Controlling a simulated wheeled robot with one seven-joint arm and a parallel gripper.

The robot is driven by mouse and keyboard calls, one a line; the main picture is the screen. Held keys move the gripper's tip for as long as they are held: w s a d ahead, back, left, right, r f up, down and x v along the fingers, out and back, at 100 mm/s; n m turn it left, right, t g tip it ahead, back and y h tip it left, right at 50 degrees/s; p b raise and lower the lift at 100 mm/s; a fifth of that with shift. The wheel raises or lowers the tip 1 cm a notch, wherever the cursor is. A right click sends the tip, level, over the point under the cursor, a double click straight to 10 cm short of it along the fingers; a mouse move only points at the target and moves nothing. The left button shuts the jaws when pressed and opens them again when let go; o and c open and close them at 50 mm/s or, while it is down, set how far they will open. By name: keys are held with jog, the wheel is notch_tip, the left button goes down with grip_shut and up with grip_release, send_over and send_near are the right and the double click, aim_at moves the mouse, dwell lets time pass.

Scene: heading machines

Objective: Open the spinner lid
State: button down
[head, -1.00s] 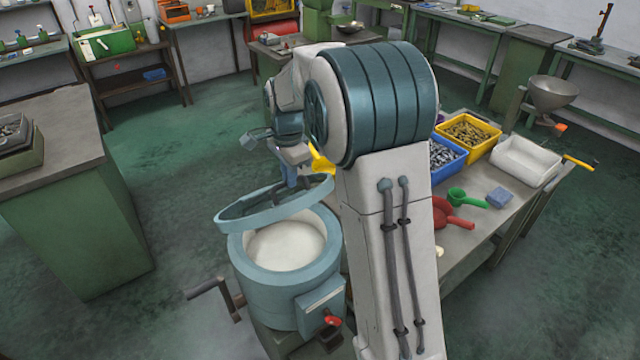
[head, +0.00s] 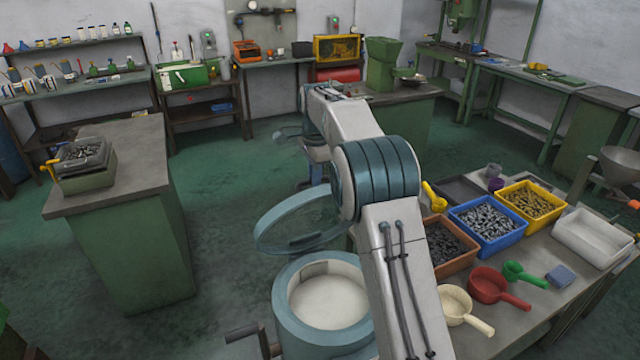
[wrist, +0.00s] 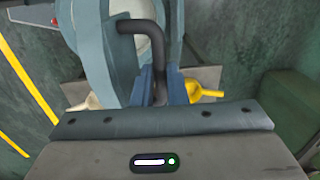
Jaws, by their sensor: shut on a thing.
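The spinner (head: 285,315) is a blue-grey round drum at the lower middle of the head view, its pale inside showing. Its ring-shaped lid (head: 268,228) stands tilted up above the drum's far side, clear of most of the opening. My gripper (wrist: 160,88) is shut on the lid's dark bent handle (wrist: 148,32) in the wrist view, with a blue finger on each side. The lid's curved blue-grey rim (wrist: 92,42) shows just beyond. In the head view my arm covers the right part of the lid and hides the grip.
To the right stands a table with a blue bin (head: 488,252), a yellow bin (head: 505,190), an orange bin (head: 465,265) and scoops, including a red scoop (head: 487,285). A green cabinet (head: 140,260) stands left. Open floor lies between it and the spinner.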

jog(key=shift+w+a+f, duration=0.2)
jog(key=shift+w+a, duration=0.05)
jog(key=shift+w, duration=0.2)
jog(key=shift+w+a+f, duration=0.15)
jog(key=shift+w+a, duration=0.05)
jog(key=shift+w, duration=0.25)
jog(key=c, duration=1.6)
grip_release()
jog(key=shift+o, duration=0.7)
jog(key=shift+w+a+f, duration=0.1)
jog(key=shift+w+a, duration=0.05)
jog(key=shift+w, duration=0.25)
notch_tip(320, 180, up, 12)
jog(key=shift+s+d, duration=0.2)
jog(key=shift+s, duration=0.25)
